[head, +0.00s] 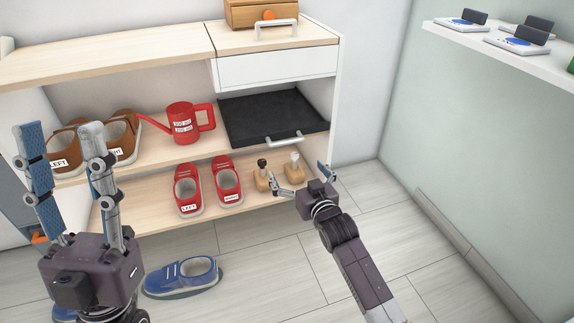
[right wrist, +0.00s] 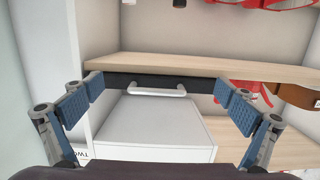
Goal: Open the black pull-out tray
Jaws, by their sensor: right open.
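The black pull-out tray (head: 270,115) sits on the middle shelf under a white drawer (head: 277,67). Its pale bar handle (head: 284,140) is at its front edge. In the right wrist view, which looks upside down, the tray (right wrist: 122,80) shows as a thin dark strip with its handle (right wrist: 157,89) between my fingers. My right gripper (head: 300,177) is open and empty, in front of the shelves and below the handle in the head view, apart from it. My left gripper (head: 62,140) is open and empty at the left, fingers pointing up.
A red watering can (head: 183,122) and brown shoes (head: 122,135) stand left of the tray. Red shoes (head: 228,183) and two small stamp-like objects (head: 292,165) are on the lower shelf. Blue shoes (head: 183,275) lie on the floor. Floor at right is clear.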

